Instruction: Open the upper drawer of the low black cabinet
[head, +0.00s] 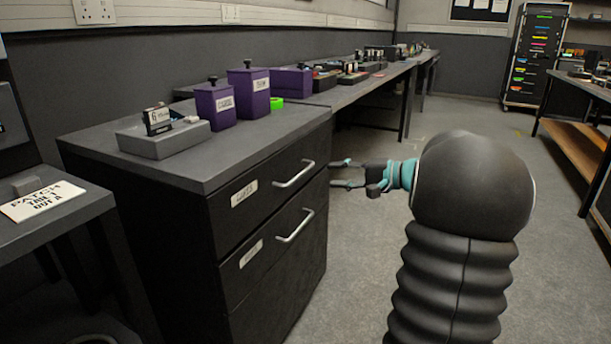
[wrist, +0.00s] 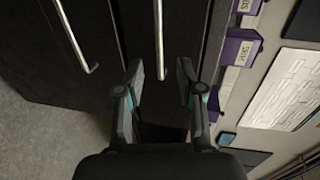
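The low black cabinet (head: 180,240) stands at left centre in the head view, with two drawers, both closed. The upper drawer (head: 262,197) has a pale label and a silver bar handle (head: 294,175). The lower drawer (head: 265,262) has a similar handle (head: 296,226). My gripper (head: 336,173) is open and empty, at about the upper handle's height, to its right and apart from it. In the wrist view my gripper (wrist: 158,76) is open, and the upper handle (wrist: 160,40) appears between its fingers. The lower handle (wrist: 76,38) is further left there.
Purple boxes (head: 247,94) and a grey tray (head: 163,138) stand on the cabinet top. A long bench (head: 350,92) runs behind. A side table (head: 50,222) is at the left. The floor (head: 360,285) in front of the drawers is clear apart from my arm.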

